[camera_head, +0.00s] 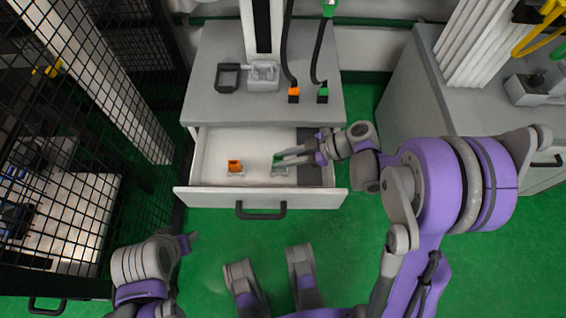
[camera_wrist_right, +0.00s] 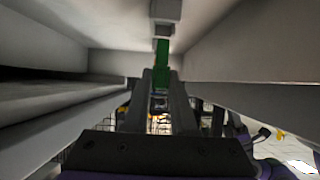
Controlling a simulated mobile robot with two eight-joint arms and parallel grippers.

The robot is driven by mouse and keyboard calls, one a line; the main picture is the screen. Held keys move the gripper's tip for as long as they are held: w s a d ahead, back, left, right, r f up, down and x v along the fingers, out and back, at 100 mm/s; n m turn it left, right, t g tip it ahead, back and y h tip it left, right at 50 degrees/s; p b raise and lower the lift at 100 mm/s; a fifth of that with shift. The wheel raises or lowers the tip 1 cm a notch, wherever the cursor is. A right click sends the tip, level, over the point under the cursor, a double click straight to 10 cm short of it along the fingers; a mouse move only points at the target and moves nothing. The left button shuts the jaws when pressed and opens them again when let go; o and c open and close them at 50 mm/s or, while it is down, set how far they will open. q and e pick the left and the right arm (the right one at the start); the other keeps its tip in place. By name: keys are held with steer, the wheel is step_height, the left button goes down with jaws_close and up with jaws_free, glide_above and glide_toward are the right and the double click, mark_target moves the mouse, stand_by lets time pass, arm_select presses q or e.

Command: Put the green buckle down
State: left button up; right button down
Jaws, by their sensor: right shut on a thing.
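The green buckle (camera_wrist_right: 161,62) sits between the two dark fingers of my right gripper (camera_wrist_right: 160,95) in the right wrist view, with a grey piece at its far end. In the head view my right gripper (camera_head: 285,158) reaches in from the right over the open drawer (camera_head: 210,150). It is shut on the green buckle (camera_head: 277,157), which is mostly covered by the fingers. I cannot tell whether the buckle touches the drawer floor. My left arm is at the lower left, and its gripper (camera_head: 187,242) is too small to read.
An orange buckle (camera_head: 235,166) stands in the drawer, left of my right gripper. The grey cabinet top (camera_head: 215,105) holds a dark tray (camera_head: 229,78) and two dark straps with an orange end (camera_head: 294,95) and a green end (camera_head: 323,95). A black mesh fence (camera_head: 75,110) stands at the left.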

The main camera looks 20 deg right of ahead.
steer(key=shift+f+b, duration=0.4)
steer(key=shift+f, duration=1.05)
steer(key=shift+f, duration=0.1)
steer(key=c, duration=0.7)
jaws_free()
steer(key=shift+c, duration=0.2)
steer(key=shift+d+r, duration=0.2)
steer(key=shift+r, duration=0.05)
steer(key=p+v, duration=0.2)
steer(key=v, duration=0.9)
steer(key=shift+d, duration=0.25)
steer(key=shift+s+r, duration=0.1)
